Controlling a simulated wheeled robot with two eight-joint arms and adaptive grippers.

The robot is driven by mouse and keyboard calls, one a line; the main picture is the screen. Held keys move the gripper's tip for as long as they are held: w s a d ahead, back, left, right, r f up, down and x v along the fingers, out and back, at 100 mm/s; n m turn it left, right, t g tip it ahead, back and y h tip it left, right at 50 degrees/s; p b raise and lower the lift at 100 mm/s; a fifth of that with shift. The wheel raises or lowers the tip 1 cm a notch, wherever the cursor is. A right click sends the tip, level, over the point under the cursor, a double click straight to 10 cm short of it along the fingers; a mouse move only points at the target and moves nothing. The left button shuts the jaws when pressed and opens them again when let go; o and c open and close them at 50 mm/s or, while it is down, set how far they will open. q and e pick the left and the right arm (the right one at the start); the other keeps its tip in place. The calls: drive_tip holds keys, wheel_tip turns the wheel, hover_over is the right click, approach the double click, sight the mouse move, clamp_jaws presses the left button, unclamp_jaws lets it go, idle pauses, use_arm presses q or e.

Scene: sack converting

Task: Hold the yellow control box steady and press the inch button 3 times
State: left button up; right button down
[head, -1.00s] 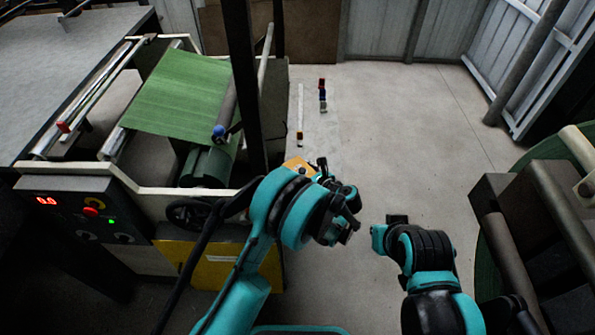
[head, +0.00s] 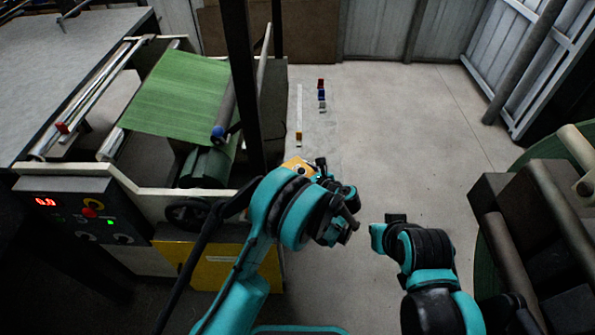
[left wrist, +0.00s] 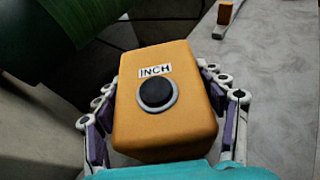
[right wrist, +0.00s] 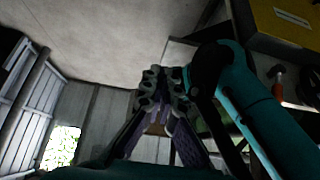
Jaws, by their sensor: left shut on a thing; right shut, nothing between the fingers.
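The yellow control box (left wrist: 185,128) fills the middle of the left wrist view, with a white INCH label and a black inch button (left wrist: 156,92) in a grey ring on its face. My left gripper (left wrist: 166,100) is shut on the box, one finger on each side. In the head view a small part of the box (head: 299,166) shows beyond my left gripper (head: 338,190); the button is hard to make out there. My right gripper (right wrist: 162,88) is shut and empty, apart from the box; in the head view its arm is to the right of the left gripper.
A machine with a green sheet (head: 180,97) stands at the left, its control panel (head: 85,213) showing a red readout. Small coloured blocks (head: 321,93) lie on the floor beyond. A dark frame (head: 520,215) stands close on the right. Floor between is clear.

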drive_tip(key=w+a+r+n+g+y, duration=0.1)
drive_tip(key=w+a+r+y, duration=0.15)
drive_tip(key=w, duration=0.25)
drive_tip(key=n+g+y, duration=0.7)
drive_tip(key=n, duration=0.2)
hover_over(304, 170)
drive_tip(key=shift+f, duration=1.1)
drive_tip(key=shift+f, duration=4.4)
drive_tip(key=shift+f, duration=0.2)
drive_tip(key=shift+w+f, duration=0.1)
drive_tip(key=shift+f, duration=0.15)
